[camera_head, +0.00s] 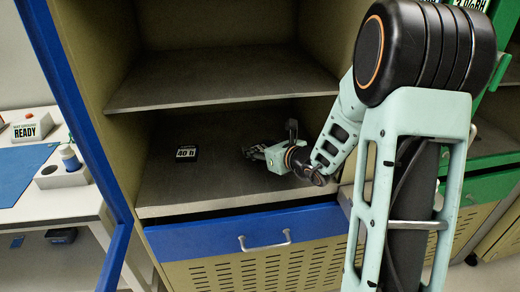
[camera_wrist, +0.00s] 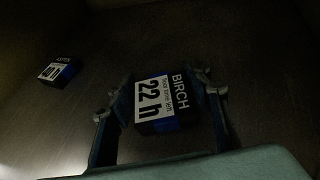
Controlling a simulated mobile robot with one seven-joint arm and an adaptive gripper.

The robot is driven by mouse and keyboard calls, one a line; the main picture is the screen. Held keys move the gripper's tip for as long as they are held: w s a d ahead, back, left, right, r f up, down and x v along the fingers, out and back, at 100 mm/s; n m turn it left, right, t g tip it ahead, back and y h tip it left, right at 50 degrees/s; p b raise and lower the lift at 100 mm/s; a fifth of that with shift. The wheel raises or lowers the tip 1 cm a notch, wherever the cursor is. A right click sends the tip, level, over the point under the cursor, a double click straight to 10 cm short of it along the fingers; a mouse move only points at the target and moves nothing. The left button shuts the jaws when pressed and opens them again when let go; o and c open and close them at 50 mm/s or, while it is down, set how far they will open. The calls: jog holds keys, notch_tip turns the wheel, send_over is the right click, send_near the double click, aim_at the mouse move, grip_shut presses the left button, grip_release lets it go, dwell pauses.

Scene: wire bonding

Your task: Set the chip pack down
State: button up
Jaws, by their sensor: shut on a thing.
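The chip pack (camera_wrist: 166,103) in my gripper is a dark box with a blue edge and a white label reading "BIRCH" and "22 h". My gripper (camera_wrist: 160,108) is shut on it, with one finger on each side in the wrist view. In the head view my gripper (camera_head: 252,152) reaches into the cabinet, low over the lower shelf (camera_head: 220,188). The held pack is mostly hidden there by the gripper. I cannot tell whether the pack touches the shelf.
Another pack (camera_head: 187,154), labelled "40 h", sits on the same shelf to the left; it also shows in the wrist view (camera_wrist: 58,70). An upper shelf (camera_head: 220,75) is overhead. The blue drawer front (camera_head: 215,238) runs below. Shelf room lies between the packs.

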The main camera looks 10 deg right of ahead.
jog(key=shift+f, duration=0.2)
jog(key=o, duration=1.3)
jog(key=shift+r, duration=0.2)
jog(key=shift+r, duration=0.2)
jog(key=p+v, duration=0.2)
jog(key=v, duration=1)
jog(key=shift+f, duration=0.1)
